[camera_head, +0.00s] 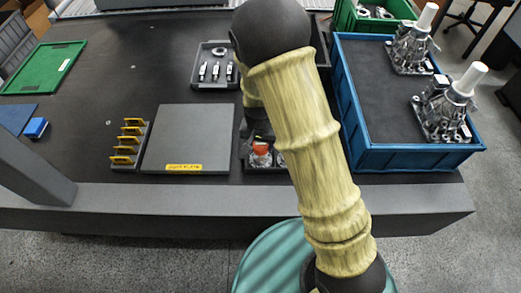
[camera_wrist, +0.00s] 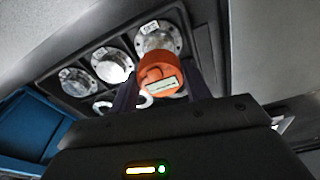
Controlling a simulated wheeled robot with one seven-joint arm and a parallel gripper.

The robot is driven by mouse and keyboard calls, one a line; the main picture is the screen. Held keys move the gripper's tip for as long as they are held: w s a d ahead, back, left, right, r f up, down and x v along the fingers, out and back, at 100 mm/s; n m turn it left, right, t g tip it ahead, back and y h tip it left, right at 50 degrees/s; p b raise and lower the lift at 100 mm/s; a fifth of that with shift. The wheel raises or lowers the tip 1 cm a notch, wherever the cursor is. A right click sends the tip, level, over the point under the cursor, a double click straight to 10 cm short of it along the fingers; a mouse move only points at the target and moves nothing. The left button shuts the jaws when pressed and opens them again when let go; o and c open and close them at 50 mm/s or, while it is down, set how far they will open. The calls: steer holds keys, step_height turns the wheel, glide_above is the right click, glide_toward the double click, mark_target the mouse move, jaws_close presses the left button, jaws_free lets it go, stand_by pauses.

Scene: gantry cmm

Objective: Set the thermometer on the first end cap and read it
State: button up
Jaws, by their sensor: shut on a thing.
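The orange thermometer (camera_wrist: 158,75), with a small pale display, is between the fingers of my gripper (camera_wrist: 162,90), which is shut on it. In the wrist view it overlaps the lower edge of the right metal end cap (camera_wrist: 158,36). I cannot tell whether they touch. A middle end cap (camera_wrist: 112,66) and a left end cap (camera_wrist: 77,82) sit beside it in a dark tray (camera_wrist: 98,42). Labels show on the caps but are too small to read. In the head view the thermometer (camera_head: 260,148) shows orange over the dark tray (camera_head: 262,168), and my arm hides much there.
A grey plate (camera_head: 187,135) and a rack with yellow clips (camera_head: 127,143) lie left of the tray. A blue crate (camera_head: 405,155) with metal castings stands to the right. A grey tray (camera_head: 215,82) of small parts lies behind. The table's left middle is mostly clear.

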mark_target(261, 151)
steer(key=shift+f, duration=1.85)
steer(key=shift+f, duration=0.2)
steer(key=o, duration=1)
steer(key=r, duration=0.4)
steer(key=s+r, duration=0.1)
steer(key=r, duration=0.3)
steer(key=r+p, duration=0.1)
steer(key=r, duration=0.3)
steer(key=shift+s+a+r, duration=0.15)
steer(key=shift+s+a, duration=0.05)
steer(key=shift+d, duration=0.1)
